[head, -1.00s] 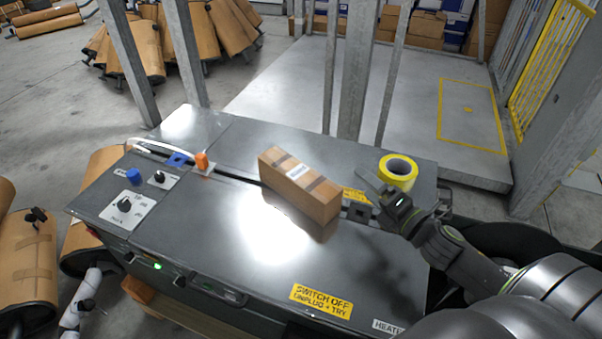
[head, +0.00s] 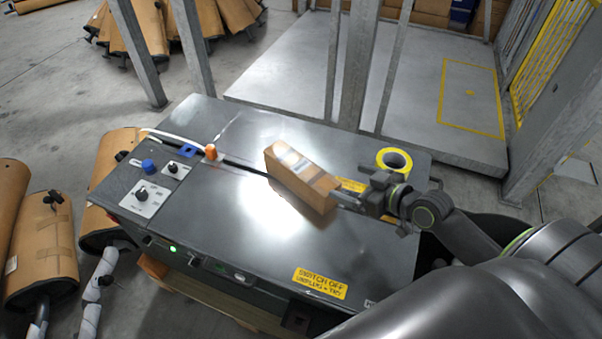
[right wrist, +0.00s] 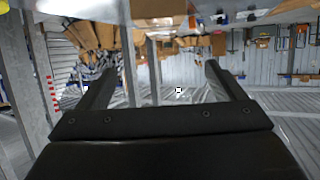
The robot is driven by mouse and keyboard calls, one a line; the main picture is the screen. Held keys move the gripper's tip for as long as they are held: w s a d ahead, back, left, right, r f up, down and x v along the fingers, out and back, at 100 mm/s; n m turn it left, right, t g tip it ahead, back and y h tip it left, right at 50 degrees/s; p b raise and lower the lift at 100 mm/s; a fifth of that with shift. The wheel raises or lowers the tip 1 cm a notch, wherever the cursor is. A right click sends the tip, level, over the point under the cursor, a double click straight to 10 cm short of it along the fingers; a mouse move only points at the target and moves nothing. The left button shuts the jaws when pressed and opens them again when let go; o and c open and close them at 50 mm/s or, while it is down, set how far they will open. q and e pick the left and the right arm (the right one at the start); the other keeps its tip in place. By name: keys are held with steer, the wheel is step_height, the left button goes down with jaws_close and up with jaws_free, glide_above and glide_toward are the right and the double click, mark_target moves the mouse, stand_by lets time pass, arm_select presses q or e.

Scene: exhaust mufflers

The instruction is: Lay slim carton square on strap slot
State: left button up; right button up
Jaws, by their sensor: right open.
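The slim brown carton (head: 299,177) lies on the grey strapping bench (head: 225,205), over the dark strap slot (head: 243,168). Its long side looks turned at an angle to the slot. A pale label and bands show on its top. My right gripper (head: 345,199) is at the carton's right end, low over the bench; whether it touches cannot be told. In the right wrist view its two fingers (right wrist: 160,85) are apart with nothing between them. The slot beneath the carton is hidden. My left gripper is not in view.
An orange piece (head: 210,152) and a control panel with knobs (head: 152,188) are on the left. Grey posts (head: 352,70) rise behind the bench.

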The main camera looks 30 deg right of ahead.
glide_toward(301, 166)
steer(key=shift+x, duration=1.15)
steer(key=shift+p+x, duration=0.65)
steer(key=shift+x, duration=2.15)
steer(key=shift+c, duration=0.3)
steer(key=c, duration=1.7)
step_height(301, 166, up, 10)
steer(key=p, duration=0.1)
steer(key=s+a+r+n+g+y, duration=0.2)
steer(key=s+a+r+n+y, duration=0.1)
steer(key=s, duration=0.5)
steer(key=s+a+r+n+g+y, duration=0.2)
steer(key=s+a+r+n+y, duration=0.1)
steer(key=s+r, duration=0.4)
steer(key=shift+s+a+n+g+y, duration=0.4)
steer(key=shift+s+a+n, duration=0.25)
steer(key=shift+a, duration=0.5)
steer(key=shift+r, duration=0.1)
